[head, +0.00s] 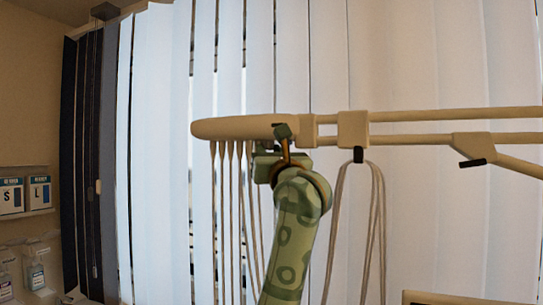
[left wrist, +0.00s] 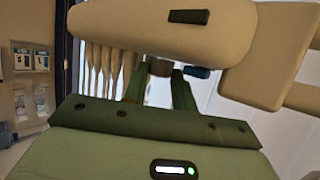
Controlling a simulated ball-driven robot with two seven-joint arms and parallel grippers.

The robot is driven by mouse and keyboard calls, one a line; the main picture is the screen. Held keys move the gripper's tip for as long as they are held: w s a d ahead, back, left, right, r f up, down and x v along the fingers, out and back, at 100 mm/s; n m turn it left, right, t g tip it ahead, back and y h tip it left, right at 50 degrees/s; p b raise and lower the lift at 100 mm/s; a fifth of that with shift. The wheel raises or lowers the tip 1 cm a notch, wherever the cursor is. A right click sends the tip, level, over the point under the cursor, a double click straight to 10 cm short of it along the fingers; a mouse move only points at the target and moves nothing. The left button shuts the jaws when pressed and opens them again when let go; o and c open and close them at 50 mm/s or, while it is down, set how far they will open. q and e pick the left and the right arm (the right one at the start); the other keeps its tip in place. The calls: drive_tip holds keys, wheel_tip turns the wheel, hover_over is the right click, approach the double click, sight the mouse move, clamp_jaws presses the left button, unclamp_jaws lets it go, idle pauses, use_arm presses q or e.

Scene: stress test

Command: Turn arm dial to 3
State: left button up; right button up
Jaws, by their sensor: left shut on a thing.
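A long beige arm (head: 238,127) with a rounded left end runs across the head view; its underside fills the top of the left wrist view (left wrist: 150,30). A small brown round dial (left wrist: 160,67) sticks out below it in the left wrist view. My left gripper (head: 279,143) is at the arm's underside, near its rounded end. In the left wrist view its two green fingers (left wrist: 160,78) stand on either side of the dial, shut on it. The dial's markings are not readable, and in the head view the gripper hides it. My right gripper is not in view.
Several thin cables (head: 233,190) hang below the arm left of my gripper, and looped cables (head: 372,200) hang to its right. Beige bars (head: 450,115) extend right. White vertical blinds (head: 155,150) stand behind. Shelves with boxes (head: 38,191) and bottles are at far left.

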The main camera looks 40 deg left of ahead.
use_arm(q)
drive_tip(key=o, duration=1)
drive_tip(key=shift+w+d, duration=0.15)
drive_tip(key=shift+f, duration=0.1)
